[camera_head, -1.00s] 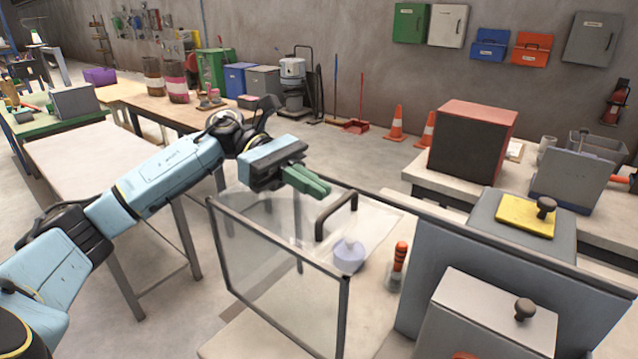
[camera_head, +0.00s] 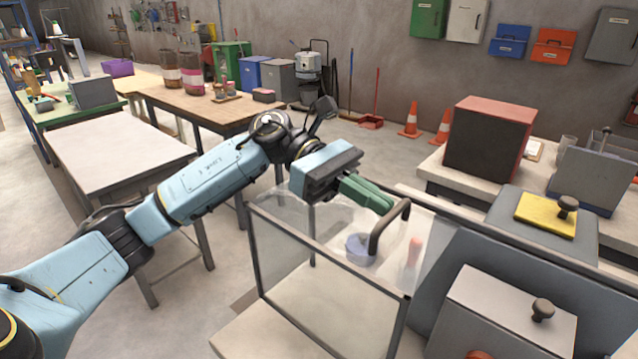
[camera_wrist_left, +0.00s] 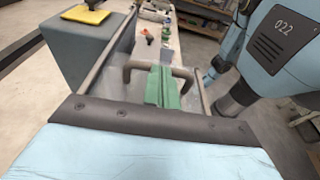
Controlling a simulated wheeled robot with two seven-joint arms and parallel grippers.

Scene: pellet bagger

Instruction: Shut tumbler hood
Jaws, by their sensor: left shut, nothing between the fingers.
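The tumbler hood (camera_head: 330,290) is a clear box with a dark frame on the pale bench. Its dark bow handle (camera_head: 388,228) stands up at its upper right. It also shows in the left wrist view, with the handle (camera_wrist_left: 130,68) crossing behind the fingers. My left gripper (camera_head: 370,194) has green fingers, held together and empty, at the handle; whether they touch it is hard to tell. A lilac item (camera_head: 360,248) and an orange-topped item (camera_head: 413,250) show through the clear panels. I cannot tell how far the hood is from shut. My right gripper is not in view.
A grey box (camera_head: 510,310) with a dark knob stands right of the hood. Behind it a yellow pad (camera_head: 546,214) with a knob lies on another grey box. A red-topped dark box (camera_head: 490,140) stands on the back bench. A bare table (camera_head: 115,155) is at left.

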